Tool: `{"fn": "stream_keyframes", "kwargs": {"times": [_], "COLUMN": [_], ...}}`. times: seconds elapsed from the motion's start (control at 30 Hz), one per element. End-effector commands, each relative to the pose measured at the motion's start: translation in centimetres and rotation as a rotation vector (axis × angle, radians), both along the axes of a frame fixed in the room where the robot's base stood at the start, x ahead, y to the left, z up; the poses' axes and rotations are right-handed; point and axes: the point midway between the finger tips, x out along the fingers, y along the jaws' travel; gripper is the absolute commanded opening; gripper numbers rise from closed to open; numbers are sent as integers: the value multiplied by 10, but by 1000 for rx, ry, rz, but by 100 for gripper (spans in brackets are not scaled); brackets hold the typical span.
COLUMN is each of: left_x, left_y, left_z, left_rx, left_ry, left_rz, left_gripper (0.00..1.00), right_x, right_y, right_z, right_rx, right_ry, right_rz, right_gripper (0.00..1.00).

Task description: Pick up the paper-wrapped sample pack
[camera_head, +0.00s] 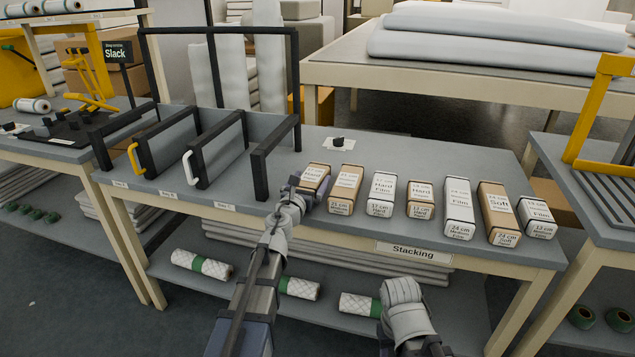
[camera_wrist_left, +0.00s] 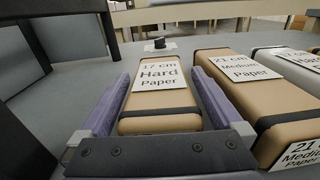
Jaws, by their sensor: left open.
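A brown paper-wrapped pack (camera_head: 314,176) lies at the left end of a row on the table (camera_head: 240,183). In the left wrist view this pack (camera_wrist_left: 158,107) has dark bands and a label reading "17 cm Hard Paper". My left gripper (camera_head: 308,190) is open around it, with one purple finger along each side in the left wrist view (camera_wrist_left: 160,105). Small gaps show between fingers and pack. Other paper-wrapped packs are a "Medium Paper" one (camera_head: 342,199), a shorter one (camera_head: 420,204) and a "Soft" one (camera_head: 498,222). My right arm shows at the bottom, but its fingers do not.
Black-framed bays (camera_head: 215,145) rise left of my left gripper. A small dark knob (camera_head: 338,142) sits behind the row. Quilted rolls (camera_head: 300,288) lie on the lower shelf.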

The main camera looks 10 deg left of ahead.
Motion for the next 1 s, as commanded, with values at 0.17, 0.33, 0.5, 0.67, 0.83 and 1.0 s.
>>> {"fn": "stream_keyframes", "kwargs": {"times": [0.17, 0.33, 0.5, 0.67, 0.83, 1.0], "left_x": [-1, -1, -1, -1, -1, -1], "left_y": [0, 0, 0, 0, 0, 0], "left_z": [0, 0, 0, 0, 0, 1], "left_rx": [0, 0, 0, 0, 0, 0], "left_ry": [0, 0, 0, 0, 0, 0], "left_rz": [0, 0, 0, 0, 0, 0], "left_gripper": [94, 75, 56, 38, 30, 30], "right_x": [0, 0, 0, 0, 0, 0], "right_y": [0, 0, 0, 0, 0, 0], "right_z": [0, 0, 0, 0, 0, 1], "right_rx": [0, 0, 0, 0, 0, 0], "right_ry": [0, 0, 0, 0, 0, 0], "right_rz": [0, 0, 0, 0, 0, 0], "right_gripper": [50, 50, 50, 50, 50, 50]}}
